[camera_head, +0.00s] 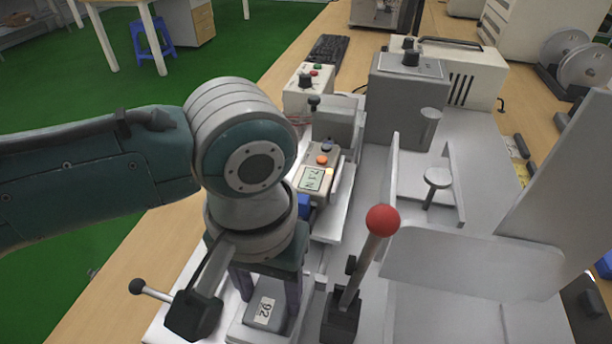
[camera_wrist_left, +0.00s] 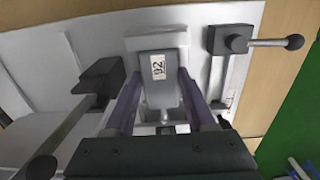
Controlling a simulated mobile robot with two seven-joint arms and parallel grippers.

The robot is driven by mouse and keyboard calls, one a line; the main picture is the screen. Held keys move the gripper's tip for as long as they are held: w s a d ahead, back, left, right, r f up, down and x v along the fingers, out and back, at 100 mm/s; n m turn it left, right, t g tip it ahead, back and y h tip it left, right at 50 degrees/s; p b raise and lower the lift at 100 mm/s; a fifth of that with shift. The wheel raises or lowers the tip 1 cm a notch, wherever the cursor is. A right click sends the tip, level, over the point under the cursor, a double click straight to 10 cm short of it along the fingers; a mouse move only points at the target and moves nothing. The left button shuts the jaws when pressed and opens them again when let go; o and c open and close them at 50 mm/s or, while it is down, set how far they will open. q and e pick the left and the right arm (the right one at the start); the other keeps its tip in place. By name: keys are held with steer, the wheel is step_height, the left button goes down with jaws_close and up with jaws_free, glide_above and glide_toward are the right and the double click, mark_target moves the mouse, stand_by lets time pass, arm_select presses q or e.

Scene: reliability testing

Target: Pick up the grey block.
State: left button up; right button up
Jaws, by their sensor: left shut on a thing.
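The grey block (camera_head: 264,313) carries a white label reading 92 and sits low in the head view, at the near end of the white machine (camera_head: 408,320). The block also shows at the upper middle of the left wrist view (camera_wrist_left: 158,92). My left gripper (camera_head: 267,298) points down over it, with one purple-grey finger on each side. In the left wrist view my left gripper (camera_wrist_left: 160,84) is closed on the block's sides. Whether the block is clear of its seat, I cannot tell. My right gripper is not in view.
A lever with a red ball (camera_head: 382,220) stands right of my left gripper. A black-knobbed handle (camera_head: 150,290) juts out on its left. A small box with an orange button (camera_head: 319,178) lies behind. A white panel (camera_head: 475,262) stands at the right.

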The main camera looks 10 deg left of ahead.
arm_select(q)
jaws_close()
